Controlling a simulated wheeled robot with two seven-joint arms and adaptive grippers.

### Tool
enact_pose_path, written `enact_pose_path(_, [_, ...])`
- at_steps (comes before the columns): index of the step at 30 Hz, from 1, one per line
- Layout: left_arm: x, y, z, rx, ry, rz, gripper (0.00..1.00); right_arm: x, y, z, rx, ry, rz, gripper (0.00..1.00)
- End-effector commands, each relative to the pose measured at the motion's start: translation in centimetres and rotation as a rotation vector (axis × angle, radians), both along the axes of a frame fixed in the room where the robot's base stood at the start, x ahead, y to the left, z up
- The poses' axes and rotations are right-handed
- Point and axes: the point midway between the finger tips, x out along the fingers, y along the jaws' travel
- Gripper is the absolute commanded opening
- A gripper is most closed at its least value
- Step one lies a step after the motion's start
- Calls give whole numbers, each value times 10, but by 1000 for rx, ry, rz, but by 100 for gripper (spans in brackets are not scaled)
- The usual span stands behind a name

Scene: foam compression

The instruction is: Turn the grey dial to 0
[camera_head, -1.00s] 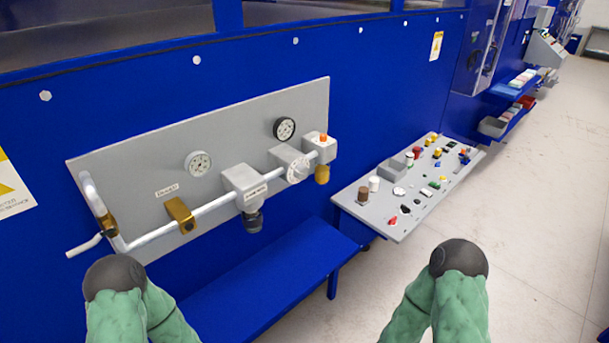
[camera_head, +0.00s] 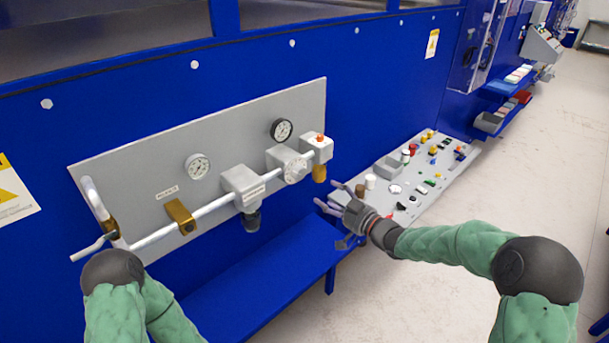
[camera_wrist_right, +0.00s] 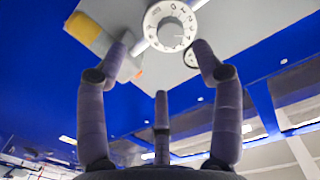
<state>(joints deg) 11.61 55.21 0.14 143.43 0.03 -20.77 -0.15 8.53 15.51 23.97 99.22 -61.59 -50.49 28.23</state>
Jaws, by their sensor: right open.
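The grey dial (camera_head: 295,171) is a round, light knob with markings on its face, mounted on the pipe of the grey wall panel (camera_head: 140,158). In the right wrist view the dial (camera_wrist_right: 170,26) shows at the top, beyond the fingertips. Its numbers are too small to read surely. My right gripper (camera_head: 335,208) is in front of the panel, below and to the right of the dial, apart from it. Its fingers are spread open and empty, and they also show in the right wrist view (camera_wrist_right: 163,60). My left gripper is out of view; only my left arm shows.
A valve with an orange button and brass bottom (camera_head: 319,172) sits just right of the dial. A grey regulator (camera_head: 243,186) is to its left. Two gauges (camera_head: 281,130) are above. A blue bench (camera_head: 260,285) lies below, and a parts table (camera_head: 440,180) stands right.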

Motion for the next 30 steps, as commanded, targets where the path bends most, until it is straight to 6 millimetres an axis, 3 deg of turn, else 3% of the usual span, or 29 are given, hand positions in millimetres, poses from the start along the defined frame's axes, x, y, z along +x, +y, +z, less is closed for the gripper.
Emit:
enact_pose_path(1, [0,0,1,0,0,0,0,0,0,10,-4,-23,11,67])
enact_pose_path(4, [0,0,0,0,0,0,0,1,3,18,-6,-41,25,67])
enact_pose_path(8, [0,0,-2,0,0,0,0,10,10,17,-6,-43,27,67])
enact_pose_path(21, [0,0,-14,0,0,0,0,67,56,16,-6,-41,25,67])
enact_pose_path(30, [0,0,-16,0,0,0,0,83,69,17,-6,-40,23,67])
